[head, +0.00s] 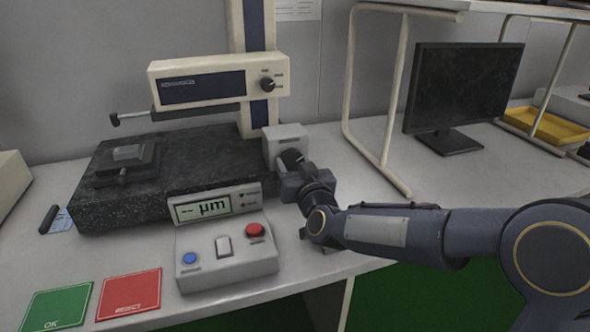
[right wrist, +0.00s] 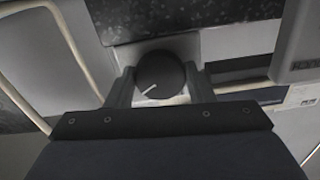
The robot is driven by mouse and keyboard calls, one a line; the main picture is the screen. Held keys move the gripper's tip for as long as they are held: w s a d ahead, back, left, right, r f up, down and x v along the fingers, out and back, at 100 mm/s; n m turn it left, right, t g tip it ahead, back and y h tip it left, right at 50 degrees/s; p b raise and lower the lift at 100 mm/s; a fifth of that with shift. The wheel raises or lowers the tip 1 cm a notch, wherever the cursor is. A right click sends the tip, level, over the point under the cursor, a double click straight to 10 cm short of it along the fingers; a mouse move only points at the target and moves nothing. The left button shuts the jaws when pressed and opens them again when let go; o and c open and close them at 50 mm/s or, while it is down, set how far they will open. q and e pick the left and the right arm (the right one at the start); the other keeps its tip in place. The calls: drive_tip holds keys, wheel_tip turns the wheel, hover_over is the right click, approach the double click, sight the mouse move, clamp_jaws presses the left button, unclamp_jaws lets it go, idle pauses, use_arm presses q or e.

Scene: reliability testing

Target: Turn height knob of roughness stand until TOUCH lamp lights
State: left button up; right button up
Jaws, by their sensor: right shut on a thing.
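The roughness stand has a dark granite base (head: 150,190), a cream column and a cream drive unit (head: 215,80) with a thin probe reaching left. A cream housing (head: 284,138) at the right of the base carries the black height knob (head: 292,157). In the right wrist view the knob (right wrist: 160,76) is round, with a white pointer line toward the lower left. My right gripper (head: 292,178) is shut on the knob, one finger on each side. The display (head: 216,206) reads "-- µm"; small indicators beside it look dark, their labels too small to read. My left gripper is out of view.
A control box (head: 228,262) with blue and red buttons and a white switch stands in front of the base. Green OK (head: 58,306) and red REJECT (head: 129,294) mats lie at the front left. A monitor (head: 463,95) and yellow tray (head: 548,127) stand at right.

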drive_tip(key=m+b, duration=0.3)
drive_tip(key=m, duration=0.1)
drive_tip(key=shift+f+m, duration=0.15)
drive_tip(key=shift+m, duration=0.15)
drive_tip(key=m+b, duration=0.2)
drive_tip(key=m, duration=0.2)
drive_tip(key=shift+a+m+b, duration=0.1)
drive_tip(key=shift+m+b, duration=0.2)
drive_tip(key=m+b, duration=0.2)
drive_tip(key=m, duration=0.2)
drive_tip(key=shift+r+m+b, duration=0.15)
drive_tip(key=shift+m+b, duration=0.4)
drive_tip(key=shift+m, duration=0.7)
drive_tip(key=shift+r+m+b, duration=0.15)
drive_tip(key=shift+m+b, duration=0.4)
drive_tip(key=shift+m, duration=0.7)
drive_tip(key=o, duration=1)
drive_tip(key=shift+s, duration=0.1)
